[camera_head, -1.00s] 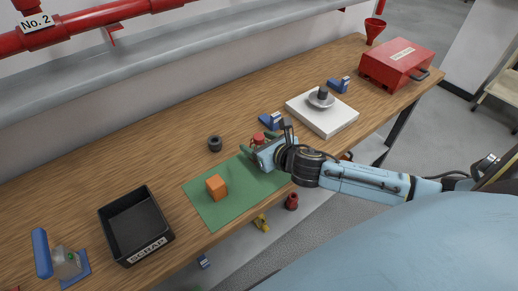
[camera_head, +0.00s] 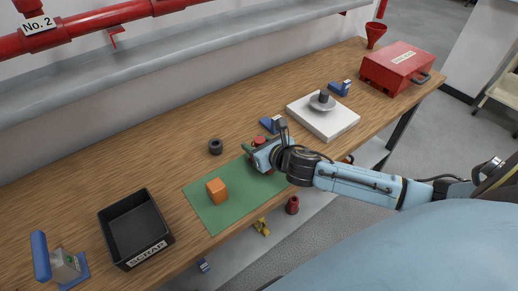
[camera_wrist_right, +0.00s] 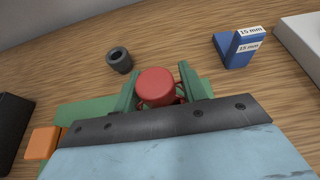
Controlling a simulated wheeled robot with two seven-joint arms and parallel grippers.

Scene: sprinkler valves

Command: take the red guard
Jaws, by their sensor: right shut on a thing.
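The red guard (camera_head: 258,141) is at the back edge of the green mat (camera_head: 212,217). Its round red top shows in the right wrist view (camera_wrist_right: 156,86), with thin red bars below it. My right gripper (camera_head: 260,149) is shut on it, with one green finger on each side. The guard's lower part is hidden by the gripper, so I cannot tell whether it touches the mat. My left gripper is not in view.
An orange block (camera_head: 217,190) sits on the mat. A dark ring (camera_head: 215,146) stands behind it, and a blue 15 mm block (camera_wrist_right: 238,48) is near the gripper. A black scrap tray (camera_head: 135,228) is left; a white slab (camera_head: 335,121) and red box (camera_head: 396,67) are right.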

